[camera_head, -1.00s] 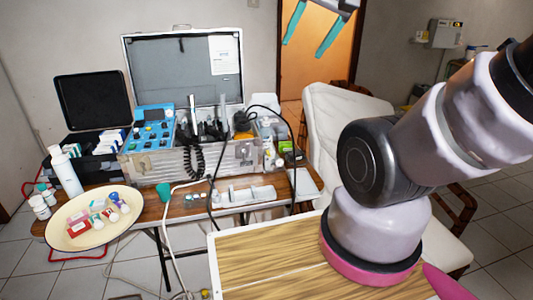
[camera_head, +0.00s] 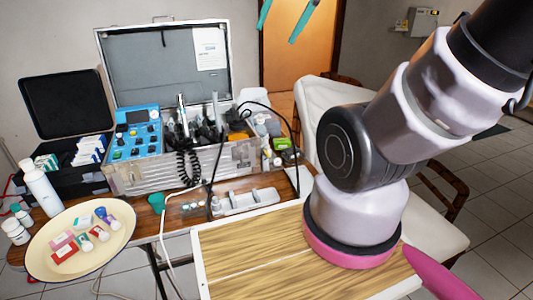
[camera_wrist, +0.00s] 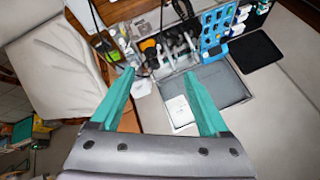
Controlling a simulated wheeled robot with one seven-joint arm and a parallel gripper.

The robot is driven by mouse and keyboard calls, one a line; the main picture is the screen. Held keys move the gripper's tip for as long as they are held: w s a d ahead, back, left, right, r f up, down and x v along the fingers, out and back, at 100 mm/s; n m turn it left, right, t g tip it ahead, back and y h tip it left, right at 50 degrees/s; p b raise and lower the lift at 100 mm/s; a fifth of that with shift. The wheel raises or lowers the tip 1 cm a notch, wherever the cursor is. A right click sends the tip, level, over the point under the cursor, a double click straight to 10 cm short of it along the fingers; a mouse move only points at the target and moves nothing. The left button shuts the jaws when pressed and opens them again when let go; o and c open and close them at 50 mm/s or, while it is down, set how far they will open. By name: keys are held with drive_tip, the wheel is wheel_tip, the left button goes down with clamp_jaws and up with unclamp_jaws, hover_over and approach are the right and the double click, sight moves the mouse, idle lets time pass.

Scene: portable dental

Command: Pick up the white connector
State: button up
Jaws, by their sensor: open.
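I cannot single out the white connector with certainty. A white cord (camera_head: 163,240) runs up from the floor over the table's front edge towards small pale parts (camera_head: 215,203) beside a grey-white tray (camera_head: 250,202), too small to tell apart. My gripper (camera_head: 284,17) shows only as two teal fingers at the top edge of the head view. In the wrist view my gripper (camera_wrist: 160,74) is open, with nothing between its fingers. It is high above and apart from the table's things.
An open metal case (camera_head: 200,165) with a blue panel (camera_head: 138,135) and dark cords stands on the table. A white chair (camera_head: 315,105) stands behind my arm.

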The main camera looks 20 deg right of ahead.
drive_tip(key=w+m+g, duration=0.1)
drive_tip(key=w+m, duration=0.1)
drive_tip(key=w, duration=0.5)
drive_tip(key=m+g+y, duration=0.2)
drive_tip(key=m+g, duration=0.3)
drive_tip(key=m, duration=0.3)
hover_over(268, 148)
wheel_tip(268, 148, down, 28)
drive_tip(key=f, duration=0.7)
drive_tip(key=d+f+m, duration=0.1)
drive_tip(key=f, duration=0.7)
drive_tip(key=f+m+g, duration=0.1)
drive_tip(key=f, duration=0.6)
drive_tip(key=shift+w+d+f, duration=0.2)
drive_tip(key=shift+w+d, duration=0.05)
drive_tip(key=shift+w, duration=0.15)
drive_tip(key=shift+d+x, duration=0.15)
drive_tip(key=shift+x, duration=1.2)
drive_tip(key=shift+d+x, duration=0.15)
drive_tip(key=shift+x, duration=1.2)
drive_tip(key=shift+f, duration=0.1)
clamp_jaws()
